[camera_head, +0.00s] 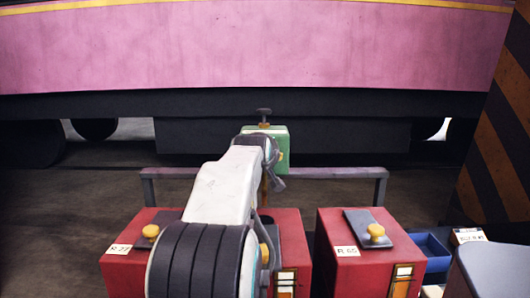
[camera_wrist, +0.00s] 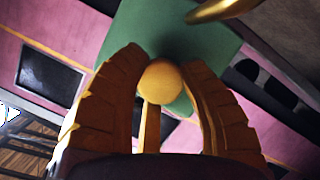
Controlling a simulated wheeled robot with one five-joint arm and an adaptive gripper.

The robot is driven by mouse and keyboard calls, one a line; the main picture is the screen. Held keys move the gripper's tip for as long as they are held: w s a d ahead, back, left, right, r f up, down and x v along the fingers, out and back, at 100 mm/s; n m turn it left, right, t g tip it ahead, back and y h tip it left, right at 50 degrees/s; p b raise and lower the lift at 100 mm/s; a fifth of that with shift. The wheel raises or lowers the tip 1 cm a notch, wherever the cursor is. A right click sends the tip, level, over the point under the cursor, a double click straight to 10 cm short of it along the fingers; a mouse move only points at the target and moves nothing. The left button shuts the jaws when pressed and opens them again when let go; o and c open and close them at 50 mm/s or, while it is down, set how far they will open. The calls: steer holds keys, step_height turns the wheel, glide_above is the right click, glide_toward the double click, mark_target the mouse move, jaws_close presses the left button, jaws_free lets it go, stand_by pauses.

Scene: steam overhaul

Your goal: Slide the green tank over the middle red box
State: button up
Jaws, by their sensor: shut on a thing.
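The green tank (camera_head: 281,145) shows in the head view beyond my arm, above and behind the red boxes. It has a dark knob on a stem on top. In the wrist view the green tank (camera_wrist: 150,30) fills the top middle. My gripper (camera_wrist: 163,68) has its two orange fingers around a round yellow knob (camera_wrist: 160,82) on the tank and is shut on it. The middle red box (camera_head: 291,240) is largely hidden behind my arm; its right part, with a yellow tag at the front, shows. The tank appears apart from the box.
A left red box (camera_head: 122,268) labelled R 27 and a right red box (camera_head: 338,268) flank the middle one. A grey rail (camera_head: 335,172) runs behind the boxes. A blue bin (camera_head: 433,247) stands at right. A pink vehicle (camera_head: 250,45) spans the back.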

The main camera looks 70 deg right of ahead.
stand_by(0.3)
steer(key=o, duration=1.3)
steer(key=shift+w, duration=0.1)
steer(key=v, duration=1.2)
steer(key=shift+w, duration=0.1)
